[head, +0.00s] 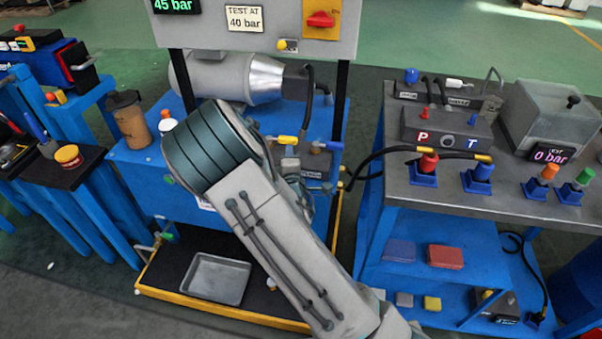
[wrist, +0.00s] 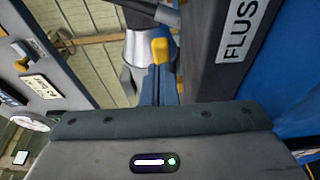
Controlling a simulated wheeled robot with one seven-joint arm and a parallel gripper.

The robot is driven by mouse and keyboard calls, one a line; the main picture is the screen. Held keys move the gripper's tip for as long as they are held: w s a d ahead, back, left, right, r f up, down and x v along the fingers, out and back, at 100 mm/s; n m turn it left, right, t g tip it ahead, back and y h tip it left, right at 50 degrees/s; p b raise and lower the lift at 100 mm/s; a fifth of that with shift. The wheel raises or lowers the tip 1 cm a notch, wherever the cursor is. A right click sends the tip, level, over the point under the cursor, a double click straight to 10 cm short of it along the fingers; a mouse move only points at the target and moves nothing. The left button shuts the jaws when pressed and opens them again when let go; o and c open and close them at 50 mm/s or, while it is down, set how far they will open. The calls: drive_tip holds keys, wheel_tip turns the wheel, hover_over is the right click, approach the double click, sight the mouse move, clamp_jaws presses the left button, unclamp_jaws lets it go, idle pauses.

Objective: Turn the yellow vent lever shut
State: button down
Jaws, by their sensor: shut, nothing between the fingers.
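The yellow vent lever (head: 287,139) shows in the head view above the blue stand, beside a blue-handled lever (head: 331,146). In the wrist view a yellow handle (wrist: 160,50) stands just beyond my gripper (wrist: 160,72). My gripper is shut, with nothing held between its fingers. Whether the fingertips touch the yellow handle or stop just short of it, I cannot tell. In the head view my arm hides most of my gripper and part of the stand near the levers.
A dark box labelled FLUSH (wrist: 215,55) stands close on the right in the wrist view. The grey gauge panel (head: 215,30) hangs above the levers. A metal cylinder (head: 250,77) lies behind. A bench with hoses (head: 410,150) stands right.

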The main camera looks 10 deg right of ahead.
drive_tip(key=shift+s+a, duration=0.25)
drive_tip(key=shift+s, duration=0.35)
drive_tip(key=shift+s+a, duration=0.2)
drive_tip(key=shift+s, duration=0.35)
drive_tip(key=s+d+p, duration=0.4)
drive_tip(key=s+p, duration=0.3)
drive_tip(key=s, duration=0.1)
drive_tip(key=shift+s+d, duration=0.2)
